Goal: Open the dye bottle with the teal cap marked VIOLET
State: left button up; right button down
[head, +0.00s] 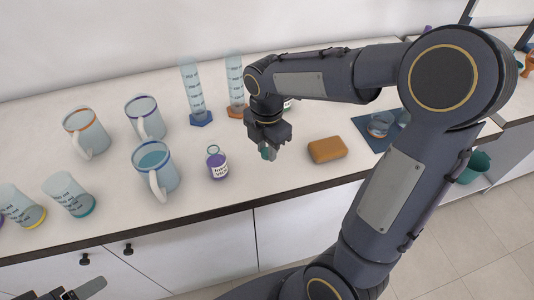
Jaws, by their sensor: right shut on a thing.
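The dye bottle (218,167) with a violet body and a white label stands upright on the counter. Its clear neck shows no cap on it. My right gripper (268,150) is to the right of the bottle, above the counter and apart from it. It is shut on a small teal cap (265,153), mostly hidden between the fingers. My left gripper (82,290) shows only in part at the bottom left edge, in front of the cabinets and far from the bottle. Its jaw opening cannot be made out.
A jug of blue liquid (154,170) stands just left of the bottle, with more jugs and beakers beyond. Two cylinders (194,95) stand behind. An orange sponge (327,150) lies right of my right gripper. Another bottle (288,104) is partly hidden by my arm.

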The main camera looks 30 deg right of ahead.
aim_at(267, 163)
jog(key=shift+w+d+f, duration=0.1)
jog(key=shift+w+f, duration=0.05)
jog(key=shift+f, duration=0.1)
jog(key=shift+w+d+f, duration=0.1)
jog(key=shift+w+f, duration=0.05)
jog(key=shift+f, duration=0.8)
jog(key=shift+w+d+f, duration=0.1)
jog(key=shift+f, duration=0.85)
jog(key=shift+f, duration=0.15)
jog(key=c, duration=1.2)
grip_release()
jog(key=shift+o, duration=0.2)
